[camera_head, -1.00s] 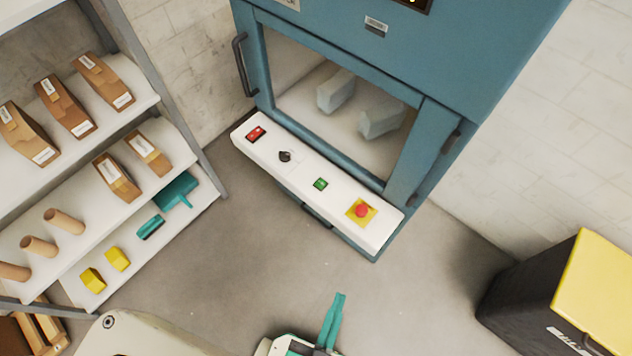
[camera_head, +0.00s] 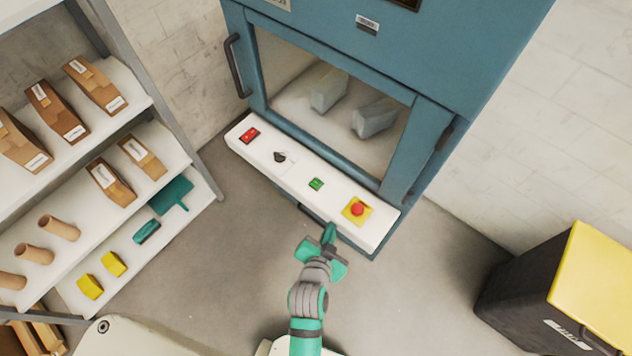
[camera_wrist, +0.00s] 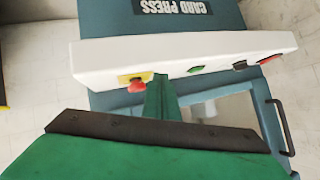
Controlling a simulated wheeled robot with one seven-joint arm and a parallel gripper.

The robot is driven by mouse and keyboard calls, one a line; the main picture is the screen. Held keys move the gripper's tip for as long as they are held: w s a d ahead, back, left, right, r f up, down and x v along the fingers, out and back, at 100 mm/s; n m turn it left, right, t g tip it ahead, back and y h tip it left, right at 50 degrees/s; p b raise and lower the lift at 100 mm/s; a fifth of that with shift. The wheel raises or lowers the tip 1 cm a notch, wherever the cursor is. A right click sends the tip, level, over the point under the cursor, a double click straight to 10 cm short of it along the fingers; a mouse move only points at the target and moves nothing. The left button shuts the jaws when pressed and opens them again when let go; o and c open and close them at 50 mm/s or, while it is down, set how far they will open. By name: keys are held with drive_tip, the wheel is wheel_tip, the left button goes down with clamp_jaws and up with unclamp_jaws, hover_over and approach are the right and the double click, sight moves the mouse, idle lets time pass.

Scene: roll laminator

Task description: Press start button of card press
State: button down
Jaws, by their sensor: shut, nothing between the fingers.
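The card press (camera_head: 400,60) is a tall blue cabinet with a glass door, and its name label shows in the wrist view (camera_wrist: 172,6). Its white control panel (camera_head: 300,180) carries a green button (camera_head: 316,184), a red rocker switch (camera_head: 249,135), a black knob (camera_head: 279,157) and a red emergency stop on a yellow plate (camera_head: 357,209). My green gripper (camera_head: 329,233) is shut and empty, in front of the panel's lower edge between the green button and the emergency stop. In the wrist view the fingers (camera_wrist: 162,98) appear just beside the emergency stop (camera_wrist: 135,83); the green button (camera_wrist: 194,70) lies to their right. I cannot tell contact.
A shelf (camera_head: 120,230) with brown packages, cardboard tubes, yellow blocks and teal items stands at left. A black bin with a yellow lid (camera_head: 590,280) stands at lower right. The grey floor (camera_head: 410,290) between them is clear.

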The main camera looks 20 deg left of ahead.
sight(314, 185)
drive_tip(key=w+a+r+m, duration=0.1)
drive_tip(key=w, duration=0.2)
drive_tip(key=w+a+r+m+h, duration=0.1)
drive_tip(key=w+a, duration=0.1)
drive_tip(key=w, duration=0.1)
drive_tip(key=w+a+r+m+g, duration=0.1)
drive_tip(key=w, duration=0.2)
drive_tip(key=shift+a, duration=0.4)
drive_tip(key=w+a+r+m+g+h, duration=0.1)
drive_tip(key=w+a+r+m+h, duration=0.1)
drive_tip(key=w+a+r+m, duration=0.2)
wheel_tip(314, 185, up, 3)
drive_tip(key=shift+w+a+f+m, duration=0.15)
drive_tip(key=shift+w+a+m, duration=0.3)
drive_tip(key=shift+a, duration=0.1)
drive_tip(key=shift+f, duration=0.15)
drive_tip(key=shift+f, duration=4.25)
drive_tip(key=shift+f, duration=0.1)
drive_tip(key=shift+f, duration=0.35)
